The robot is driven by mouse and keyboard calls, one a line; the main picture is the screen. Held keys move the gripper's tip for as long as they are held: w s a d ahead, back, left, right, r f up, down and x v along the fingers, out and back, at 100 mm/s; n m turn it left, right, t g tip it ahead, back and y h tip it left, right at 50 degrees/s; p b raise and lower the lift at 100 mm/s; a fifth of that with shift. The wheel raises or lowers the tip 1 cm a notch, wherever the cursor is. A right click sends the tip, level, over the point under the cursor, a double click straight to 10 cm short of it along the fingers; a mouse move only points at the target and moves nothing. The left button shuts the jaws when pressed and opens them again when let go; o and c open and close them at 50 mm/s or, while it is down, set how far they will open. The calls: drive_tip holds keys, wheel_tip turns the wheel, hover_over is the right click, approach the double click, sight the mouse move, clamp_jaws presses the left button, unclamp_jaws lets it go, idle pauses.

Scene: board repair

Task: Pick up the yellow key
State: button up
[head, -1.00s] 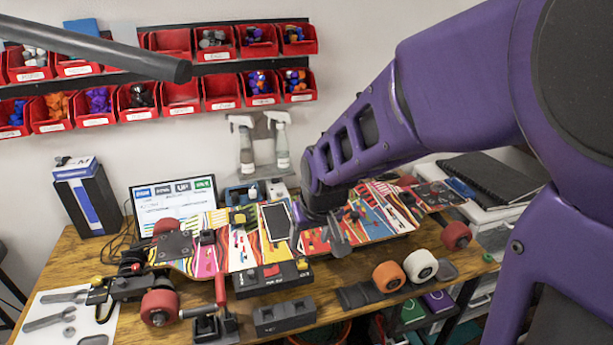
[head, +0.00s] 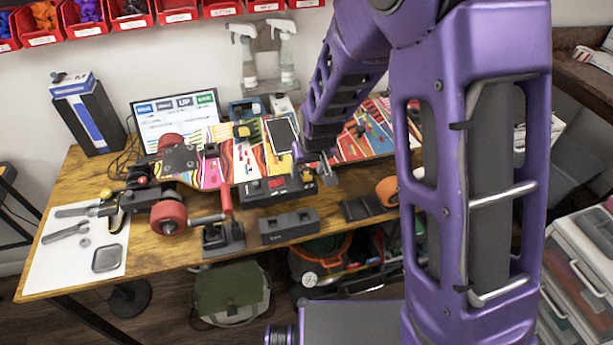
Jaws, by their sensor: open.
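The skateboard (head: 182,160) lies on the wooden table, its deck covered in bright stripes. I cannot make out a clear yellow key. Small yellow pieces show on the deck (head: 241,131), at the left end (head: 106,193) and on the black box with a red mark (head: 277,184); their shapes are too small to tell. My gripper (head: 318,167) is open, over the front edge of the deck, right of the dark phone-like panel (head: 281,136) and close to the black box's right end. My arm hides part of the deck's right side.
A grey block (head: 289,227) and a black stand (head: 222,238) sit at the table's front edge. Wrenches (head: 66,233) lie on a white mat at left. Spray bottles (head: 286,62) and a display (head: 178,113) stand behind. Grey drawers (head: 580,250) are at right.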

sight(307, 176)
drive_tip(key=shift+w+a+f, duration=0.1)
drive_tip(key=shift+w+f, duration=0.1)
drive_tip(key=shift+f, duration=0.35)
clamp_jaws()
drive_tip(key=shift+r, duration=0.15)
wheel_tip(307, 176, up, 10)
drive_tip(key=shift+p, duration=0.4)
